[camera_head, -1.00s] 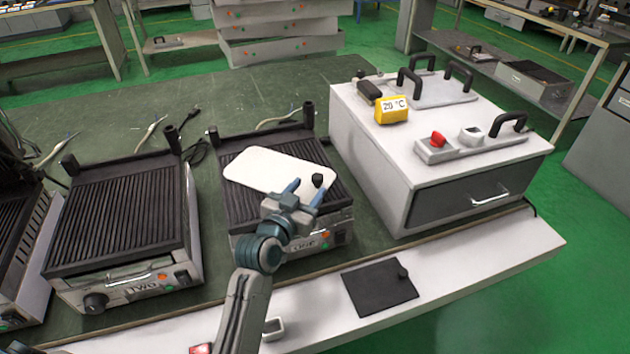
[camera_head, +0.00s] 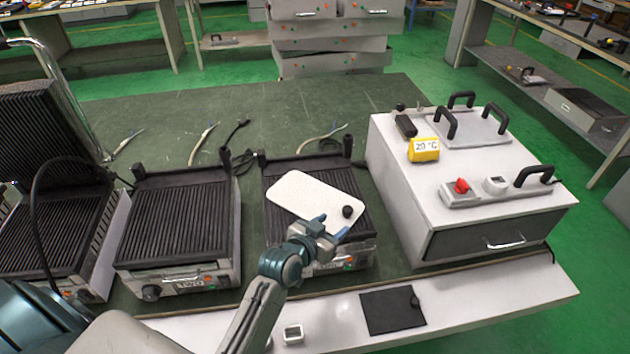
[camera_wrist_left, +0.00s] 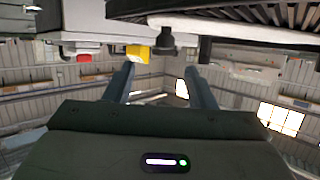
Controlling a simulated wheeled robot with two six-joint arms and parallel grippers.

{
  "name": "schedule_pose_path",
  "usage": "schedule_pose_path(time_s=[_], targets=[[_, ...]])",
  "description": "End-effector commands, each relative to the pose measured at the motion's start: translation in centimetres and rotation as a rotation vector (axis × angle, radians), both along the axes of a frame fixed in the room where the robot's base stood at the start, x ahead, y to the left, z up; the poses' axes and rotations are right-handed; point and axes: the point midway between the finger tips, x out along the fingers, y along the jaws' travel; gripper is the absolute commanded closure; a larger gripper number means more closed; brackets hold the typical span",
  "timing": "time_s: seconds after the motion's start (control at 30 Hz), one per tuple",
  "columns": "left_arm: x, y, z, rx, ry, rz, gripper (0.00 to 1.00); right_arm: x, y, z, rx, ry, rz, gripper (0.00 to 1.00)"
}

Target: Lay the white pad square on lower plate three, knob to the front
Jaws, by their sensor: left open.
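The white pad (camera_head: 312,198) lies turned at an angle on the ribbed plate of the grill (camera_head: 287,184) marked ONE. Its black knob (camera_head: 347,212) is at the pad's right front corner. My left gripper (camera_head: 328,225) is open and empty, just in front of and left of the knob. In the left wrist view the fingers (camera_wrist_left: 160,80) stand apart, with the dark knob (camera_wrist_left: 168,42) beyond them. The leftmost grill's ribbed lower plate (camera_head: 45,232) is bare under its raised lid (camera_head: 45,120); its number is hidden. My right gripper is out of view.
The grill (camera_head: 180,222) marked TWO stands between, its plate bare. A white drawer unit (camera_head: 400,190) with handles and a yellow 20 °C display (camera_head: 424,150) stands at right. A dark flat plate (camera_head: 390,310) lies at the front edge. The green table (camera_head: 240,115) behind is mostly clear.

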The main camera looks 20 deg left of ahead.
Motion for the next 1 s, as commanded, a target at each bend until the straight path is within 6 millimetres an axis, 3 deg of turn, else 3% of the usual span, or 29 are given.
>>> schedule_pose_path(time_s=[0.03,0.1,0.3,0.6,1.0], targets=[[0.1,0.2,1.2,0.002,0.022,0.001,0.5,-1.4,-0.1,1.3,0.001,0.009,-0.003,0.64],[0.1,0.4,1.2,0.001,0.044,0.004,0.5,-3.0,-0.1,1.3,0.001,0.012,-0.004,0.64],[0.4,0.6,0.6,0.002,0.075,0.007,0.5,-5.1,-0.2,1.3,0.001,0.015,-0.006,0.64],[4.3,-0.1,-1.1,0.001,0.074,0.008,0.5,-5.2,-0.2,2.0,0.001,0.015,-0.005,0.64],[7.4,-0.3,-2.3,0.001,0.076,0.007,0.5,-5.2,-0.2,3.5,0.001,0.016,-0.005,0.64]])
